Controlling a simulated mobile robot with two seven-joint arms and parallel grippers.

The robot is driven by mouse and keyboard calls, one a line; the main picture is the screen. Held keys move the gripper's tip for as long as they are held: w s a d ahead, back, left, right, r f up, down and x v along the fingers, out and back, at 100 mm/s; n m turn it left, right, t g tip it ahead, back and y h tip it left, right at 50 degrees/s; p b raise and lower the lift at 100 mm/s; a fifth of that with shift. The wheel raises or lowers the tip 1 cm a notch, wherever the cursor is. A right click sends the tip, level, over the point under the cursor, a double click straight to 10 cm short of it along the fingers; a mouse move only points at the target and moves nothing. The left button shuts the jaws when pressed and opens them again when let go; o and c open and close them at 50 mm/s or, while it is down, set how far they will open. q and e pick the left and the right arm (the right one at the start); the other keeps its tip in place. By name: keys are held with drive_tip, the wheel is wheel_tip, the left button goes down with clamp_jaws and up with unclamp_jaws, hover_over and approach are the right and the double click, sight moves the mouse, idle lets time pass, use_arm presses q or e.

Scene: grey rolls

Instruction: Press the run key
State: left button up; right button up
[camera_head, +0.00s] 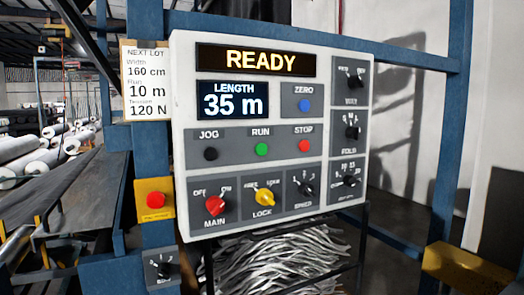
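The green RUN key (262,149) sits in the middle row of a white control panel (181,100). A black JOG key (210,154) is to its left and a red STOP key (304,146) to its right. The upper display (256,60) reads READY. The LENGTH display (233,103) reads 35 m. The blue ZERO key (305,105) is above STOP. Below are the red MAIN knob (215,205), the yellow LOCK knob (264,197) and the black SPEED knob (306,187). Neither of my grippers shows.
A lot card (145,80) left of the panel reads 160 cm, 10 m and 120 N. Below it is a red button on a yellow box (155,200). Blue frame posts (448,160) stand around the panel. White rolls (40,163) lie at the far left.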

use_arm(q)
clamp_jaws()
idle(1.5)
